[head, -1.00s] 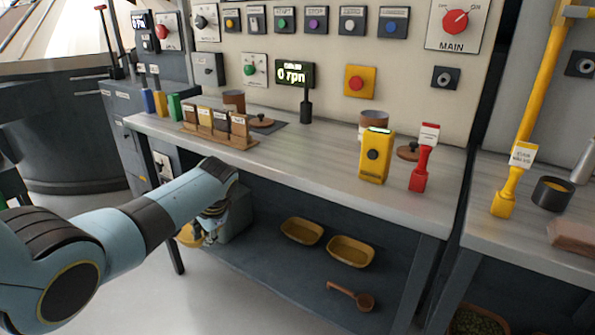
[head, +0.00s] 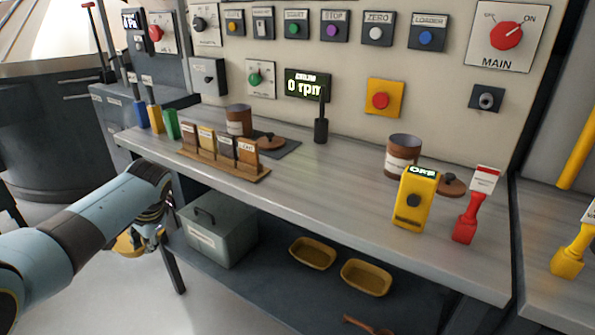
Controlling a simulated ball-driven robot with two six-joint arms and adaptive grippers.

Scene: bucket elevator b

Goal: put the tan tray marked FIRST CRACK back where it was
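My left gripper (head: 152,236) points down at the left, in front of the bench's left front leg. It appears shut on the edge of a tan tray (head: 127,245), which hangs clear of the shelf. The gripper and arm hide part of the tray, and no marking on it can be read. Two similar tan trays, one on the left (head: 312,253) and one on the right (head: 366,277), sit side by side on the lower shelf (head: 275,280). No lettering shows on them. My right gripper is not in view.
A grey lidded box (head: 222,240) stands on the lower shelf, left of the two trays. A wooden scoop (head: 367,325) lies nearer the front. The bench top (head: 320,190) overhangs the shelf. A yellow device (head: 415,200) and a red-handled tool (head: 468,218) stand on top.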

